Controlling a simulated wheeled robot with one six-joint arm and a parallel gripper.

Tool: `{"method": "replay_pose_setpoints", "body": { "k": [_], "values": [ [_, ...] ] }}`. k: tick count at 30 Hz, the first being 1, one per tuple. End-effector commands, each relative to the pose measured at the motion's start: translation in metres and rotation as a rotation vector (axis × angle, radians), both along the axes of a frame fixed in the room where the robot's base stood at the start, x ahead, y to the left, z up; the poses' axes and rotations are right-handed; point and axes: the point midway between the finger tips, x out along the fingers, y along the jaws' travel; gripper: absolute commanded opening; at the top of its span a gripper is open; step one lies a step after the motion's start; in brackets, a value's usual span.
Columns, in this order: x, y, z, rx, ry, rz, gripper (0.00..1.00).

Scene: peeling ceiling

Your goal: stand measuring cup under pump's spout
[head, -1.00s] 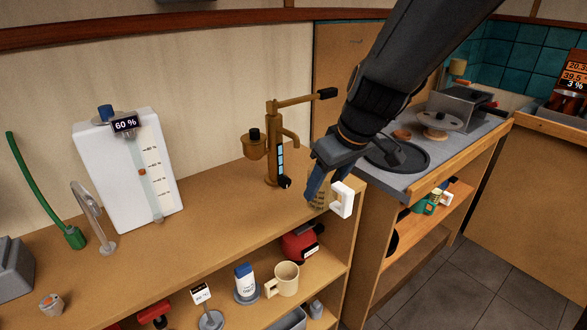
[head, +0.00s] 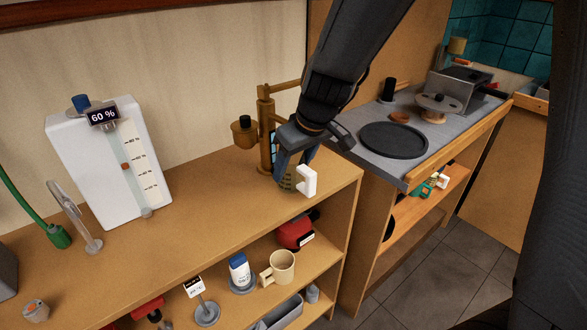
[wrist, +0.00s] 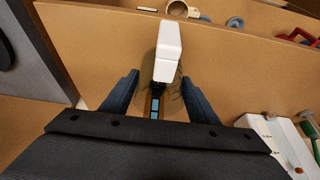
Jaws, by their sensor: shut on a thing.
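The measuring cup (head: 286,184) is a small see-through vessel with dark marks and a white handle (head: 308,181). My gripper (head: 290,172) is shut on it, with the handle facing right. In the wrist view, the cup (wrist: 175,88) sits between the blue fingers (wrist: 161,80). The brass pump (head: 265,130) stands upright on the counter, just left of and behind the cup. My gripper hides its spout, so I cannot tell whether the cup is under it. I also cannot tell whether the cup's base touches the counter.
A white tank (head: 85,175) reading 60 % stands left on the wooden counter (head: 195,205). A beige mug (head: 281,267) and a red object (head: 296,232) are on the shelf below. A hob with a black plate (head: 394,140) is right. Counter between tank and pump is clear.

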Motion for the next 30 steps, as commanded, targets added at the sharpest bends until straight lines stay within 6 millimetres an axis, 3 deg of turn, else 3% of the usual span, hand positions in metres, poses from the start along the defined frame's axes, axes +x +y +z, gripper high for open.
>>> {"method": "replay_pose_setpoints", "body": {
  "k": [11,12,15,26,30],
  "values": [
    [0.001,-0.001,-0.003,0.000,-0.002,-0.003,0.28],
    [0.000,-0.001,-0.003,0.000,-0.001,-0.002,0.56],
    [0.000,-0.001,-0.002,0.000,-0.001,-0.002,0.73],
    [0.000,-0.002,-0.001,0.000,-0.001,-0.004,0.73],
    [-0.001,-0.003,0.009,0.001,-0.005,-0.004,0.73]
  ]
}}
